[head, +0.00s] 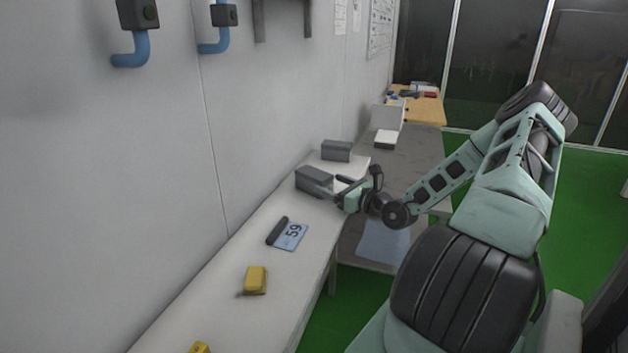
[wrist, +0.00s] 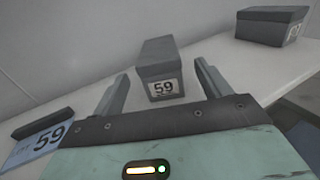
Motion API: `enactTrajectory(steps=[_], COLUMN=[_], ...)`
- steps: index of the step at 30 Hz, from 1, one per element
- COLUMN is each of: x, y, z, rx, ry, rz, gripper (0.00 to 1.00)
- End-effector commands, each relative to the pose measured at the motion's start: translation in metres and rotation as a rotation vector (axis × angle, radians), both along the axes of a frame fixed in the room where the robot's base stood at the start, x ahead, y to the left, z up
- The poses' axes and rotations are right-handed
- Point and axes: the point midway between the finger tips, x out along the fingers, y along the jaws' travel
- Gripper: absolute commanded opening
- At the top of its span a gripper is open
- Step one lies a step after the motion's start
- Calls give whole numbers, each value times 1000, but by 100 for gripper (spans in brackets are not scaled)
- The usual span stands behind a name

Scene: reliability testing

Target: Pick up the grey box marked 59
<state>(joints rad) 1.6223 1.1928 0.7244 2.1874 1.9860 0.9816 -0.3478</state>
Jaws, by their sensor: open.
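The grey box marked 59 (wrist: 158,64) stands on the white table, its label facing my gripper in the wrist view. In the head view the same grey box (head: 313,178) is partly hidden by my gripper (head: 339,187). My gripper, also in the wrist view (wrist: 160,85), is open, with one finger on each side of the box's near end. No contact between fingers and box shows. A second grey box (wrist: 272,24) with a label I cannot read stands at the upper right in the wrist view; it also shows in the head view (head: 336,151).
A blue card marked 59 (head: 291,236) with a dark bar beside it lies on the white table (head: 216,299). A yellow object (head: 255,280) lies nearer. The wall runs along the table's left side. A grey table (head: 413,150) stands beyond.

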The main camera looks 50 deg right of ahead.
Motion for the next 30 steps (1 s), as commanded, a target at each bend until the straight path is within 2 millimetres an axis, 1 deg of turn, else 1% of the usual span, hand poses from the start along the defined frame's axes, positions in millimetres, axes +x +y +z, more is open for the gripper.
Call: enactTrajectory(steps=[5,12,15,23,24,26,27,29,30], x=[12,49,58,61,61,61,61,61,60], y=[0,0,0,0,0,0,0,0,0], z=[1,1,1,0,0,0,0,0,0], rx=[-1,1,0,-1,-1,-1,-1,-1,-1], ry=[0,0,0,0,0,0,0,1,1], rz=[1,1,0,0,0,0,0,0,0], gripper=[76,76,76,76,71,54,43,26,15])
